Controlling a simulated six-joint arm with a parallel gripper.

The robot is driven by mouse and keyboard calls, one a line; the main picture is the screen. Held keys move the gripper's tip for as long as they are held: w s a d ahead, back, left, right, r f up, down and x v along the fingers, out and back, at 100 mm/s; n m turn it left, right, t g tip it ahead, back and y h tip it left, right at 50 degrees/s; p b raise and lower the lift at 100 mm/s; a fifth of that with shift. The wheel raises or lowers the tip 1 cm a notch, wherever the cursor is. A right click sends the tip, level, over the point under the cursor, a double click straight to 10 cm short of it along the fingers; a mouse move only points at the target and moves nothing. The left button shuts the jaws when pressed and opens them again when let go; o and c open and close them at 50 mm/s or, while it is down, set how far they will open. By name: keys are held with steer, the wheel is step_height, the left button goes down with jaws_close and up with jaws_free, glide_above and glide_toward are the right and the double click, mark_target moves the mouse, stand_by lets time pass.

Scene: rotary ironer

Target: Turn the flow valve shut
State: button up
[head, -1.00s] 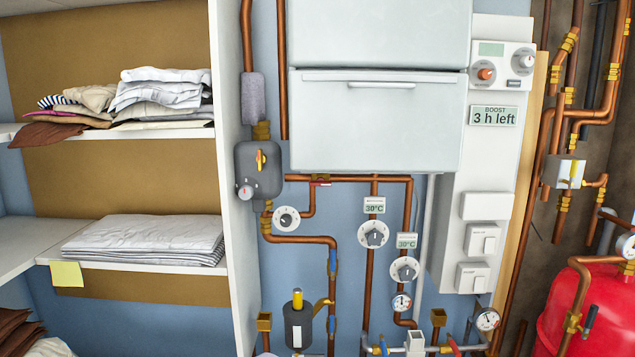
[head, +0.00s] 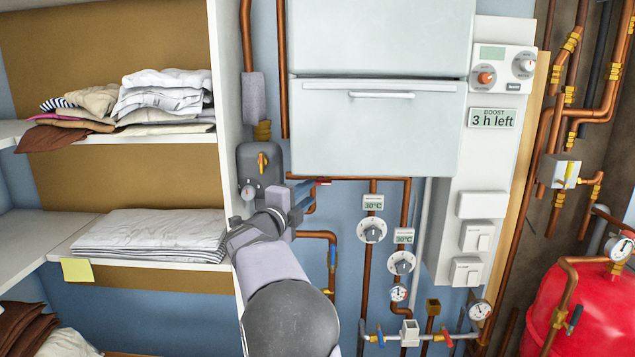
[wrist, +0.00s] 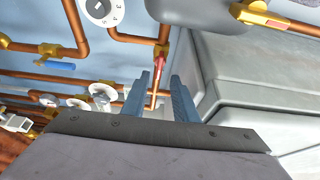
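No label names the flow valve. A valve with a red lever (head: 324,181) sits on the copper pipe just under the white cabinet; in the wrist view its red lever (wrist: 164,38) shows on a brass fitting beyond my fingertips. My gripper (head: 300,193) is just left of and below this lever in the head view. In the wrist view my gripper (wrist: 158,76) has its two blue-grey fingers apart, with nothing held between them. The red lever lies ahead of the gap, apart from the fingers.
A grey unit with a yellow lever (head: 262,162) is close left of my gripper. The white cabinet (head: 380,125) hangs just above. A dial (wrist: 102,8) shows in the wrist view. Other dials (head: 371,229) and a blue-lever valve (head: 332,257) are to the right and below.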

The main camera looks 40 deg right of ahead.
mark_target(319, 184)
steer(key=p+x, duration=0.3)
steer(key=x, duration=0.2)
steer(key=shift+w+d+r, duration=0.1)
steer(key=shift+w+d, duration=0.05)
steer(key=shift+d, duration=0.15)
steer(key=shift+p+x, duration=0.65)
steer(key=shift+x, duration=0.15)
steer(key=shift+c, duration=0.4)
jaws_close()
